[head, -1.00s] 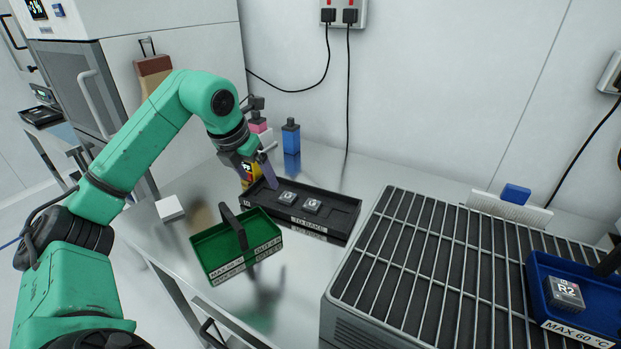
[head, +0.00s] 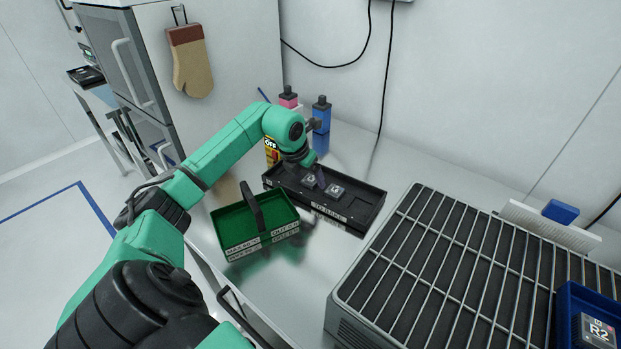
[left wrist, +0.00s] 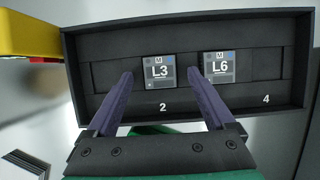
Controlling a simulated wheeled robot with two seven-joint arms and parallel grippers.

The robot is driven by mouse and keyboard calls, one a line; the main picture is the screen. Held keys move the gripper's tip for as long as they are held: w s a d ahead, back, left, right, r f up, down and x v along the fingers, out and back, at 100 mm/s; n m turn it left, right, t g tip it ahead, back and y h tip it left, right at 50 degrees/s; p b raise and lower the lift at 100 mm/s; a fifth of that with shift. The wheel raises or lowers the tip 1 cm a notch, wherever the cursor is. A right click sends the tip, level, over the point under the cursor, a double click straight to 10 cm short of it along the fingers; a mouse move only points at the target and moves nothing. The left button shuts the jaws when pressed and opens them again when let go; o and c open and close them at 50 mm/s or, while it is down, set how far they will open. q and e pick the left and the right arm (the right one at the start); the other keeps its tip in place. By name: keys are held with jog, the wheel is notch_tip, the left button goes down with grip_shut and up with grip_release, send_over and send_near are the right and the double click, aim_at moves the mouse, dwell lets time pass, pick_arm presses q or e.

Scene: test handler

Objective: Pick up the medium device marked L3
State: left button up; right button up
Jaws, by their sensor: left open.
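The device marked L3 (left wrist: 159,71) is a small grey square block with an M on its label, lying in the black tray (head: 366,213). In the left wrist view it sits between the fingers of my open left gripper (left wrist: 161,74), with a gap at each side. A similar device marked L6 (left wrist: 219,67) lies to its right, just beyond the right finger. In the head view, my left gripper (head: 317,178) is over the tray and partly hides the devices. My right gripper is not in view.
A green carrier (head: 229,233) with an upright handle stands in front of the tray. A barred rack (head: 440,260) stands at the right, with a blue tray (head: 566,312) holding a device marked R2 (head: 598,331). Bottles (head: 321,115) stand behind the tray.

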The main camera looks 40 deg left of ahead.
pick_arm(q)
jog(key=shift+w+f, duration=0.15)
jog(key=shift+f, duration=0.15)
grip_shut()
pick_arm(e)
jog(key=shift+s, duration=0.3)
pick_arm(q)
jog(key=shift+r, duration=0.1)
